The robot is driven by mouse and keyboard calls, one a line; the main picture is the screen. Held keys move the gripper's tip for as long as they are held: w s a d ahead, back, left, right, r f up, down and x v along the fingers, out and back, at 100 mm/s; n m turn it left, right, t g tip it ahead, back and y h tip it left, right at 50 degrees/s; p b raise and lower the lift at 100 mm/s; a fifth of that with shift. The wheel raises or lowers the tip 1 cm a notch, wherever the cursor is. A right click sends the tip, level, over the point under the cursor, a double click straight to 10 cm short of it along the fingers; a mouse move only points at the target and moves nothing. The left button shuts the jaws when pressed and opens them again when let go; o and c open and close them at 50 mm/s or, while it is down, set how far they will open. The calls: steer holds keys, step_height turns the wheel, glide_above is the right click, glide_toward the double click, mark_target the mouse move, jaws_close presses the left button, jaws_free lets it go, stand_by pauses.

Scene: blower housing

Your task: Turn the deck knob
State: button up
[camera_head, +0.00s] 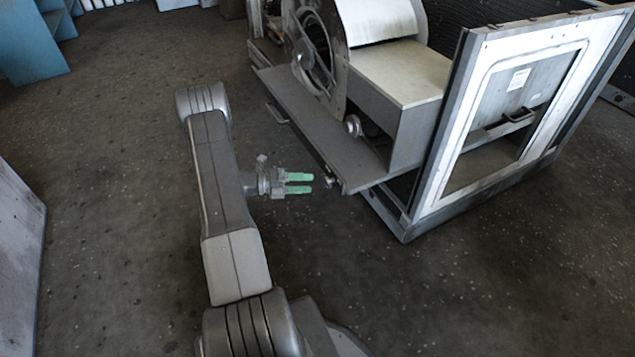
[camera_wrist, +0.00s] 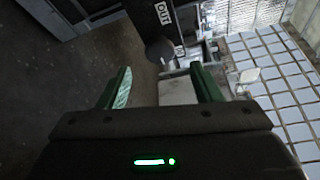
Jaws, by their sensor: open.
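A small round knob (camera_head: 330,182) sits on the front edge of the grey deck (camera_head: 335,150) of the blower housing, near its right corner. My gripper (camera_head: 310,183) has green fingers and stands just left of this knob, pointing at it, with a small gap. In the wrist view the fingers (camera_wrist: 163,80) are apart with nothing between them. A dark round shape (camera_wrist: 158,50) shows beyond the fingertips and looks like the knob. A second, larger round knob (camera_head: 353,125) stands farther back, above the deck by the housing.
The blower scroll (camera_head: 385,20) rises behind the deck. A bar handle (camera_head: 276,113) sticks out of the deck edge farther left. A framed panel with a window (camera_head: 455,120) stands at right. A dark label reading OUT (camera_wrist: 163,12) shows in the wrist view. Floor around my arm is clear.

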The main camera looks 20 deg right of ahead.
mark_target(325, 184)
steer(key=v, duration=0.7)
steer(key=shift+a+p, duration=0.3)
steer(key=shift+p, duration=0.05)
steer(key=b+x, duration=0.1)
steer(key=x, duration=1.3)
steer(key=shift+w+b, duration=0.1)
steer(key=shift+b, duration=0.3)
steer(key=shift+a, duration=0.1)
